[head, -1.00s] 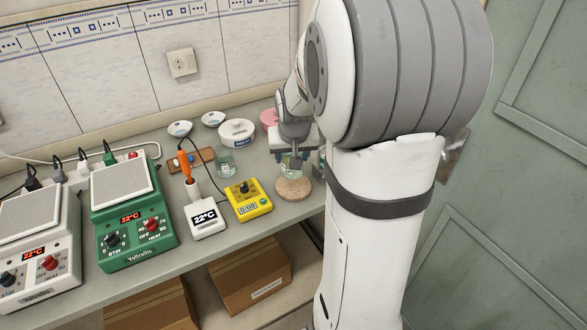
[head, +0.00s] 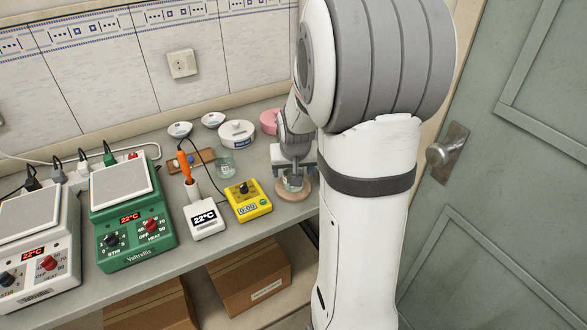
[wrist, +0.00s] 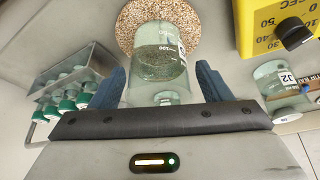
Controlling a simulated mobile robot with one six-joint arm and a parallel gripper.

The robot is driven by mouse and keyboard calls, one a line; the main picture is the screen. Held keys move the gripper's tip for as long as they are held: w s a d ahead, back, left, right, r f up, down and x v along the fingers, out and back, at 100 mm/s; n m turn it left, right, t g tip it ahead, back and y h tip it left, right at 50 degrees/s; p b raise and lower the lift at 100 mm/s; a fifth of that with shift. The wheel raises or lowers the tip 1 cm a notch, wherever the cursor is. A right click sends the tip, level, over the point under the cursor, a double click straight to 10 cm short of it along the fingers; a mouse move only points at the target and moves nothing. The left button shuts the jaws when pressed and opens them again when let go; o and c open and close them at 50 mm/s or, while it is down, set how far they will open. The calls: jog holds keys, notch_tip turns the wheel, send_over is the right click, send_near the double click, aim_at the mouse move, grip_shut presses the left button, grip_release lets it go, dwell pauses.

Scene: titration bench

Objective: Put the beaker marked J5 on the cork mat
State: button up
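A clear glass beaker (wrist: 158,65) stands upright over the round cork mat (wrist: 128,28) in the wrist view. Its label is turned to the right edge and I cannot read it in full. The blue fingers of my gripper (wrist: 160,80) flank the beaker closely on both sides and appear shut on it. In the head view, my gripper (head: 294,168) is low over the cork mat (head: 290,196), with the beaker (head: 293,182) down at the mat. The exact contact at its base is hard to see.
Another beaker (wrist: 280,78), marked J2, stands right in the wrist view; it also shows in the head view (head: 225,165). A yellow timer (head: 248,200) is left of the mat. A metal rack with green-capped vials (wrist: 75,80) is close on the wrist view's left.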

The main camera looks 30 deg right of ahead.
jog(key=shift+s+r, duration=0.1)
jog(key=shift+r, duration=0.4)
jog(key=v, duration=1)
jog(key=s+a+n, duration=0.1)
jog(key=s+a, duration=0.3)
jog(key=s, duration=0.1)
jog(key=s+a+f+n+g+y, duration=0.1)
jog(key=s+a, duration=0.3)
jog(key=s, duration=0.1)
jog(key=s+a+n, duration=0.2)
jog(key=s+a, duration=0.3)
jog(key=shift+s+f+g+y, duration=0.2)
jog(key=shift+s+g+y, duration=0.1)
jog(key=shift+s, duration=0.05)
jog(key=shift+r, duration=0.2)
